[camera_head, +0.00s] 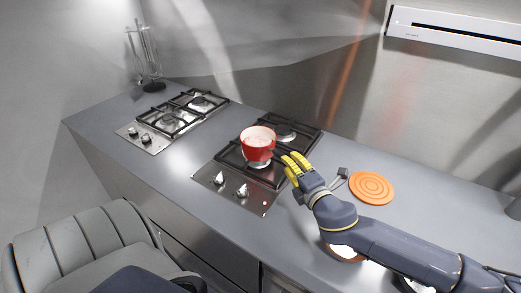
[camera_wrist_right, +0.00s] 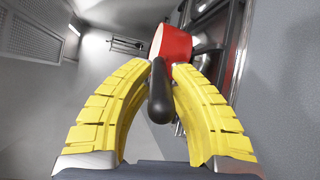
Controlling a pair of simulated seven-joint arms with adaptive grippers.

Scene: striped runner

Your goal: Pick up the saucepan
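The red saucepan (camera_head: 257,146) with a pale inside is upright over the front burner of the nearer gas hob. I cannot tell whether it rests on the grate or is slightly above it. My right gripper (camera_head: 288,162), with yellow fingers, is at its right side. In the right wrist view the saucepan (camera_wrist_right: 173,45) is ahead, and its black handle (camera_wrist_right: 160,98) runs back between the fingers. The fingertips (camera_wrist_right: 161,66) close in on both sides of the handle near the pan. My left gripper is not in view.
The nearer hob (camera_head: 232,190) has black grates and two front knobs. A second hob (camera_head: 148,140) lies to the left. An orange round trivet (camera_head: 372,187) is right of the gripper. A utensil stand (camera_head: 152,84) is at the far left corner of the grey counter (camera_head: 195,152).

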